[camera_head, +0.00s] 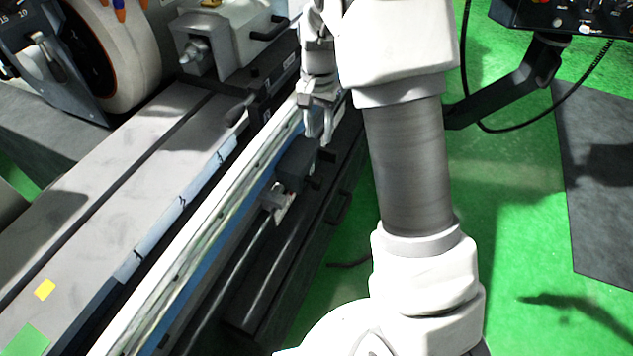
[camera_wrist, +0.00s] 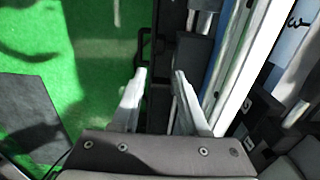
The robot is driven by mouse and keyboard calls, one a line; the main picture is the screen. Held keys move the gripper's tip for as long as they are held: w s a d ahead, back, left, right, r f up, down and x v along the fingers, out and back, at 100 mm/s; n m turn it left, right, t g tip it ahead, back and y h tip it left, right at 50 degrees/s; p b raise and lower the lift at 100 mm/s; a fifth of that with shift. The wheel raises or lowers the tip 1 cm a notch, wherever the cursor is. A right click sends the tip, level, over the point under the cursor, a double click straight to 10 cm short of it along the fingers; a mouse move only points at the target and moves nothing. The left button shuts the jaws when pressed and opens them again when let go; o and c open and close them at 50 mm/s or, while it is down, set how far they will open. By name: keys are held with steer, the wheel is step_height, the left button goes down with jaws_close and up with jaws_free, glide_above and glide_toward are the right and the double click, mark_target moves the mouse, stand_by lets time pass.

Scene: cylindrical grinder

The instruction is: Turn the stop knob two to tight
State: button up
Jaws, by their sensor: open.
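My gripper (camera_head: 318,132) points down over the rail along the front of the grinder, its two pale fingers apart. In the wrist view my gripper (camera_wrist: 160,74) is open, with nothing visibly held between the fingers. A black stop block (camera_head: 294,163) sits on the rail just below and left of the fingertips. Small dark knobs stick out from its right side, one (camera_head: 327,154) close under the fingertips and another (camera_head: 314,184) lower. Which of them is stop knob two cannot be told. In the wrist view a dark block (camera_wrist: 190,52) lies beyond the right fingertip; no knob is clear there.
The long pale table edge (camera_head: 190,235) runs diagonally left of the rail. A metal bracket (camera_head: 280,203) sits below the block. The grinding wheel (camera_head: 118,45) is at upper left, and a control panel (camera_head: 575,15) at upper right. Green floor (camera_head: 515,190) is open at right.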

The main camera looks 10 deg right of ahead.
mark_target(318, 177)
step_height(318, 177, down, 17)
steer(key=shift+f, duration=0.1)
stand_by(0.3)
jaws_close()
